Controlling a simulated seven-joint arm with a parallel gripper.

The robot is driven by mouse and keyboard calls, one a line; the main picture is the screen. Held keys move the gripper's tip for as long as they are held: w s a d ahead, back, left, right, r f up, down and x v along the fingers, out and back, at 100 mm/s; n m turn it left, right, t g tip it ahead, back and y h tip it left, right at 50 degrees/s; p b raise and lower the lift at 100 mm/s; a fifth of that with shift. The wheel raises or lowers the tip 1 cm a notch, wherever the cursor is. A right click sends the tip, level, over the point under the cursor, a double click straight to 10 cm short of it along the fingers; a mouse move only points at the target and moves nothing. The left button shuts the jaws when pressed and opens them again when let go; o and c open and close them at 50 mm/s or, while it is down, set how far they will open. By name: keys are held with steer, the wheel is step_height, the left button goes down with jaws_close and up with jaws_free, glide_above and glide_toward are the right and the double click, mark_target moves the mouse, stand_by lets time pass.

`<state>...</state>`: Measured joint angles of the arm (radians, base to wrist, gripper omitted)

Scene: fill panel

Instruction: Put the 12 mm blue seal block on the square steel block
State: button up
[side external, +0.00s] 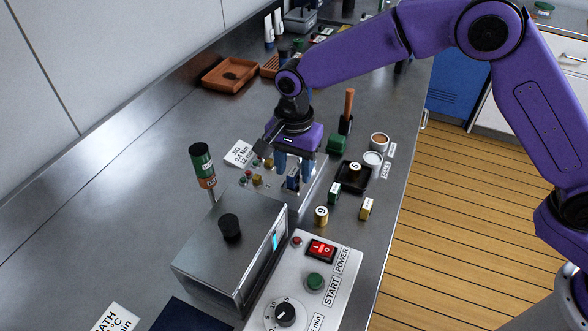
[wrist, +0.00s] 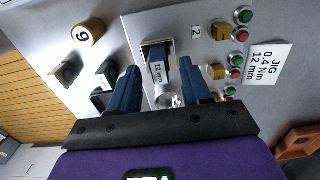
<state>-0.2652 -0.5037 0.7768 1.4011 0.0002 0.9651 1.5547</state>
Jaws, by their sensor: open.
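The blue seal block (wrist: 157,72), with a white "12 mm" label, stands upright on the jig panel (wrist: 190,22). It appears to rest on the square steel block (wrist: 150,47), whose edge shows around its far end; the contact itself is hidden. In the side external view the blue block (side external: 293,180) is below my gripper. My gripper (wrist: 160,82) is open, with its blue fingers on either side of the block and visible gaps between. A round shiny steel piece (wrist: 170,101) sits just nearer in the wrist view.
Brass blocks (wrist: 221,33) and red and green lamps (wrist: 240,35) line the panel. The "9" cylinder (side external: 321,215), green block (side external: 334,193), yellow block (side external: 366,208) and black tray (side external: 343,185) with the "5" cylinder stand to the right. A steel box (side external: 215,255) stands in front.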

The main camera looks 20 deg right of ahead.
mark_target(297, 171)
step_height(297, 171, up, 11)
stand_by(0.3)
steer(key=s+d+f+n, duration=0.1)
steer(key=s+d+n, duration=2)
steer(key=s+d, duration=0.8)
steer(key=shift+s+d+f+n, duration=0.3)
steer(key=shift+d+f, duration=0.1)
steer(key=shift+d, duration=0.15)
